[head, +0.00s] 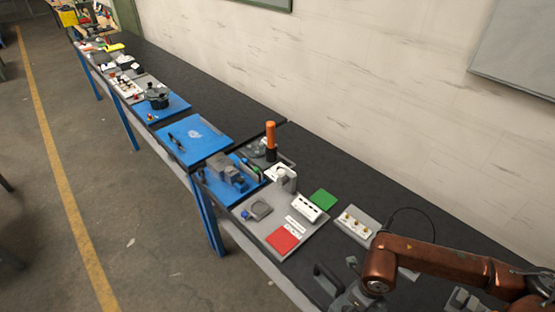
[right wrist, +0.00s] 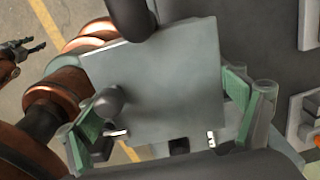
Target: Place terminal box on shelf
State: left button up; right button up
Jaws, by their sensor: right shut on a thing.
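A flat grey box-like piece (right wrist: 160,75), which I take for the terminal box, fills the middle of the right wrist view. My right gripper (right wrist: 163,125) is shut on it, with a green-padded finger at each side. A rounded grey knob shows in front of its lower left. In the head view my right gripper (head: 352,293) is at the bottom edge, over the near end of the bench; the held piece is hard to make out there. My left gripper (right wrist: 28,47) shows at the far left of the right wrist view, its dark fingers apart and empty. I cannot pick out the shelf.
A long dark bench (head: 345,165) runs along the wall. Blue trays (head: 195,140) and an orange-handled tool (head: 270,138) stand farther along.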

jog(key=w+n, duration=0.1)
jog(key=n, duration=0.1)
jog(key=w+n+b, duration=0.1)
jog(key=n, duration=0.1)
jog(key=w+n, duration=0.1)
jog(key=n, duration=0.1)
jog(key=shift+a+f+n, duration=0.15)
jog(key=shift+a+n, duration=0.15)
jog(key=shift+a, duration=0.05)
jog(key=n, duration=0.1)
jog(key=w+n+b, duration=0.1)
jog(key=n, duration=0.1)
jog(key=shift+w+a, duration=0.2)
pick_arm(q)
notch_tip(320, 180, down, 6)
jog(key=b, duration=0.4)
jog(key=shift+s+f, duration=0.2)
jog(key=shift+s, duration=0.15)
pick_arm(e)
jog(key=w+a+n, duration=0.1)
jog(key=w+n, duration=0.2)
jog(key=n, duration=0.6)
jog(key=w+a+r+n, duration=0.1)
jog(key=w+n, duration=0.2)
jog(key=n, duration=0.7)
jog(key=shift+w+a+r, duration=0.15)
jog(key=shift+w+a, duration=0.15)
pick_arm(q)
jog(key=shift+c, duration=0.2)
